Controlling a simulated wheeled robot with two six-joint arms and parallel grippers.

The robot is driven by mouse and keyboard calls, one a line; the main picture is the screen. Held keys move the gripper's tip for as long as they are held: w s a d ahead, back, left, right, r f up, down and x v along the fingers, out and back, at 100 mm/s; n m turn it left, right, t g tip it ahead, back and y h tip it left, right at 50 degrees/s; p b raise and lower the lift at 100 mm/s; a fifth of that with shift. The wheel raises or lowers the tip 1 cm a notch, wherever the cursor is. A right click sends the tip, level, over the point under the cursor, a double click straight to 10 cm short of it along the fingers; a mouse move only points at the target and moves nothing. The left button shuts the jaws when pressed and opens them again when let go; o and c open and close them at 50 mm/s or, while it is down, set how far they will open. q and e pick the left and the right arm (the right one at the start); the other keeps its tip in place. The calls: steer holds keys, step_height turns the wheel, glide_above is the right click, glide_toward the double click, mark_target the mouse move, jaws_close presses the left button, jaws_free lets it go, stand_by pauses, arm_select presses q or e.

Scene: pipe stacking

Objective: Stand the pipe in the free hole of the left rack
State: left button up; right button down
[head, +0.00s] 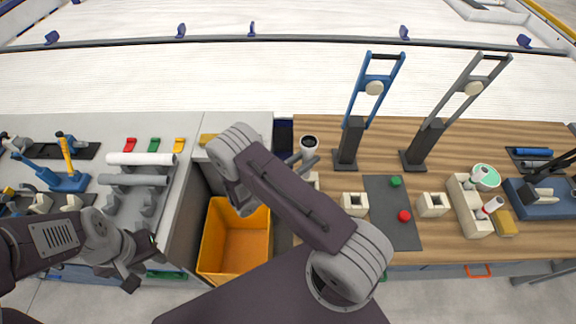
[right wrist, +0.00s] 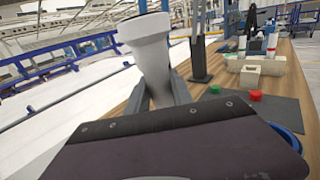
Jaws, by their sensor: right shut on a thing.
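A white pipe (head: 309,143) with a dark open end shows beside my right forearm in the head view. My right gripper (head: 303,162) is shut on it. In the right wrist view the pipe (right wrist: 150,62) stands nearly upright, slightly tilted, between the grey fingers, its flared end up. A beige piece (head: 314,180) shows just below it, mostly hidden by my right arm; I cannot tell whether it is the left rack or see its holes. A beige rack (head: 470,208) with white pipes stands further right. My left gripper (head: 143,268) is open and empty at the lower left.
Two beige square blocks with holes (head: 355,204) (head: 432,205) stand by a dark mat (head: 393,228) with a green and a red button. Blue (head: 368,100) and grey (head: 463,100) tall stands rise behind. An orange bin (head: 210,240) is below the left table edge.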

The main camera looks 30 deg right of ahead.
mark_target(307, 173)
steer(key=shift+m+g, duration=0.3)
steer(key=shift+g, duration=0.2)
steer(key=f+b, duration=0.1)
steer(key=d+f+b, duration=0.1)
steer(key=f+b, duration=0.1)
steer(key=s+f+b, duration=0.1)
steer(key=f, duration=0.1)
steer(key=shift+d+f+b, duration=0.15)
steer(key=shift+d+b, duration=0.2)
steer(key=shift+b, duration=0.05)
steer(key=shift+f, duration=0.1)
stand_by(0.5)
steer(key=shift+f, duration=0.15)
